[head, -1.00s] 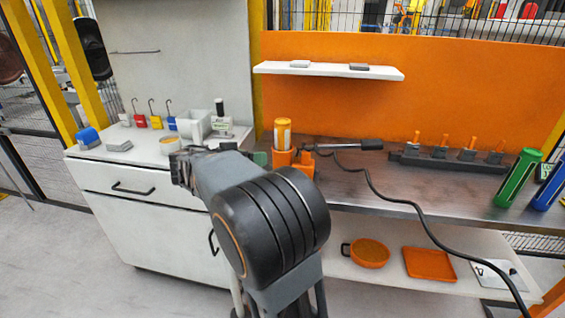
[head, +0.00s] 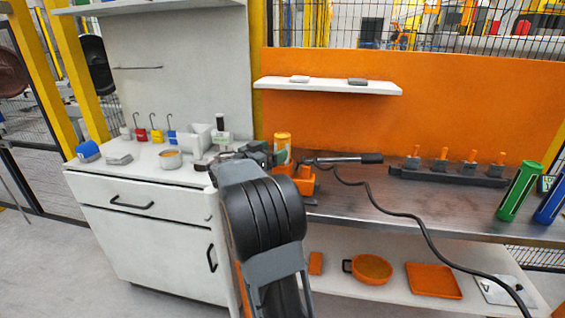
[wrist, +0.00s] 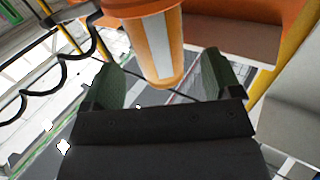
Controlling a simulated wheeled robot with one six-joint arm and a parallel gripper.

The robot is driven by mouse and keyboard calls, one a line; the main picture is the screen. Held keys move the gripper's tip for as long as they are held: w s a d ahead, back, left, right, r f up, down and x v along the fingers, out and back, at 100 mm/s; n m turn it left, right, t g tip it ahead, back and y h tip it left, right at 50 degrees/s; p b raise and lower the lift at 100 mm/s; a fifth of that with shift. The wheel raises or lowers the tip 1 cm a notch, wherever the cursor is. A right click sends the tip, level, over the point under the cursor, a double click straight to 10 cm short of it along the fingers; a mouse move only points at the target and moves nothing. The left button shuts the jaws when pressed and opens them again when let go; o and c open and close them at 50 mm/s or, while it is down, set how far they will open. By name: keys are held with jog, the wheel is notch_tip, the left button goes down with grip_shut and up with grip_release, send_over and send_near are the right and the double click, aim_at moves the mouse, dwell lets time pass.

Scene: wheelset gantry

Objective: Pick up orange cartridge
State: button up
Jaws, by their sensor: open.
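The orange cartridge (head: 282,143) stands upright at the back of the worktop, by an orange holder (head: 304,180); its lower part is hidden. In the wrist view the cartridge (wrist: 152,45), with a pale label stripe, sits between and just beyond the two green fingers. My gripper (wrist: 165,82) is open, with one finger on each side of it and no clear contact. In the head view my gripper (head: 262,153) is just left of the cartridge, partly hidden by my arm.
A grey tool with a black cable (head: 345,159) lies right of the holder. A dark rack (head: 450,172) and green and blue tubes stand farther right. A white cabinet (head: 150,190) at left bears small items. A white shelf (head: 330,86) hangs above.

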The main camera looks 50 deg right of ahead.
jog(key=d+p, duration=0.1)
jog(key=d, duration=0.3)
jog(key=shift+s+d, duration=0.15)
jog(key=shift+d, duration=0.25)
jog(key=c, duration=1.5)
